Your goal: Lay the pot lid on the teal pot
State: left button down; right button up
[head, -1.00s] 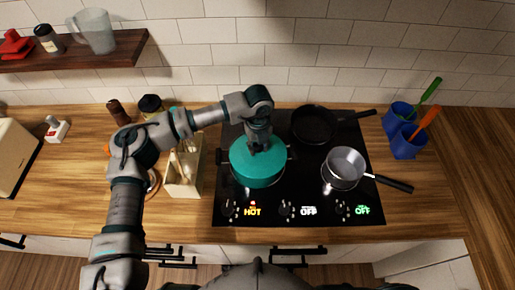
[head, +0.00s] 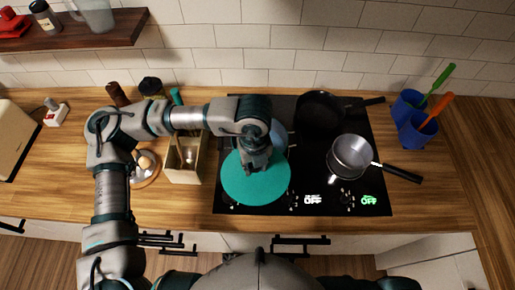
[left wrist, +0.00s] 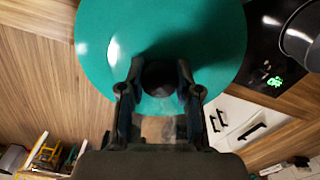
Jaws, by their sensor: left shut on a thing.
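The pot lid (head: 258,187) is a flat teal disc. My left gripper (head: 256,163) is shut on its knob and holds it over the front left of the cooktop. In the left wrist view the lid (left wrist: 205,35) fills the top middle, with its dark knob between the fingers (left wrist: 160,80). The lid looks raised and sits forward of the pot. Part of the pot (head: 279,135) shows behind my gripper as a bluish curved shape; the lid and my arm hide most of it. My right gripper is not in view.
A black frying pan (head: 319,110) and a steel saucepan (head: 350,157) stand on the black cooktop (head: 314,176). A wooden utensil box (head: 186,173) is left of the cooktop. Two blue cups (head: 416,132) with utensils stand right of it. A wall shelf (head: 75,38) is upper left.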

pick_arm(q)
jog(key=shift+s+r, duration=0.1)
jog(key=shift+s, duration=0.45)
jog(key=w+m, duration=0.1)
jog(key=w, duration=0.1)
jog(key=w+d, duration=0.1)
jog(key=w, duration=0.2)
jog(key=w+r+m, duration=0.1)
jog(key=w, duration=0.1)
jog(key=shift+w+d+r+m, duration=0.1)
jog(key=shift+w+d+m, duration=0.2)
jog(key=shift+w+d, duration=0.05)
jog(key=w+m, duration=0.3)
jog(key=w, duration=0.5)
jog(key=shift+w+a+r+t, duration=0.2)
jog(key=shift+w+a+t, duration=0.05)
jog(key=shift+a+t, duration=0.1)
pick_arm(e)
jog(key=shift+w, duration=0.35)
pick_arm(q)
jog(key=shift+f+b, duration=1.75)
jog(key=shift+f, duration=1)
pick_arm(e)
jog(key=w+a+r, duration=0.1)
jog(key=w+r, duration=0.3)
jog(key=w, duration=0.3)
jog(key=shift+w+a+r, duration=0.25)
